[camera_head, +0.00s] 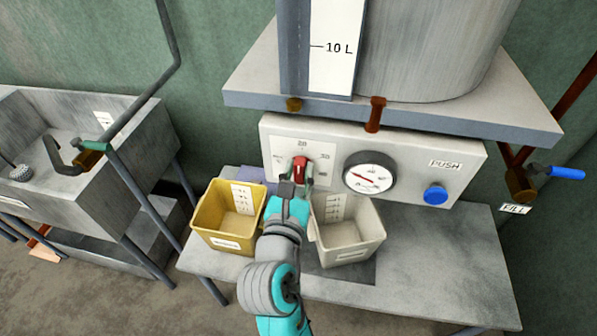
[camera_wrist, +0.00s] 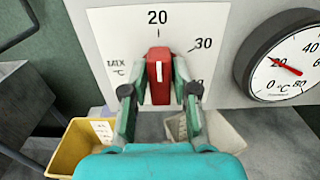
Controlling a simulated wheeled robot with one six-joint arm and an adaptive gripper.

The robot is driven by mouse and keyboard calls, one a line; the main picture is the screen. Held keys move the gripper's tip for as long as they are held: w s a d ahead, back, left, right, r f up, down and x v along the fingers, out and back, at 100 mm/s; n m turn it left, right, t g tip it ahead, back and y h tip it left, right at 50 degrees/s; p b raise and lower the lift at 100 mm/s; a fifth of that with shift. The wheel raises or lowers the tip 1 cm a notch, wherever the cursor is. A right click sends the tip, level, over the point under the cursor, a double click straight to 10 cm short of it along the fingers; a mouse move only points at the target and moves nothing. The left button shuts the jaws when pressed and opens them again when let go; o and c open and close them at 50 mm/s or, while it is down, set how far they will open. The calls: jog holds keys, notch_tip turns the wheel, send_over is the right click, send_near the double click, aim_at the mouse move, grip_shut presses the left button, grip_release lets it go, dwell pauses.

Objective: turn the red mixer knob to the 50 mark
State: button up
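The red mixer knob (camera_wrist: 159,75) sticks out from a white dial plate (camera_wrist: 105,35) marked "MIX °C". The numbers 20 at the top and 30 at the upper right show in the wrist view; the 50 mark is not readable. The knob's white line points up, about at the 20. My gripper (camera_wrist: 160,72) has one finger on each side of the knob, and the fingertips appear to touch it. In the head view, my gripper (camera_head: 301,178) reaches up to the knob (camera_head: 300,168) and hides the lower dial.
A round gauge (camera_head: 370,173) and a blue push button (camera_head: 435,194) are right of the dial. A yellow bin (camera_head: 211,218) and a whitish bin (camera_head: 364,248) stand below, either side of my arm. A steel shelf edge (camera_head: 440,122) juts out above.

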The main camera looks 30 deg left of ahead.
grip_shut()
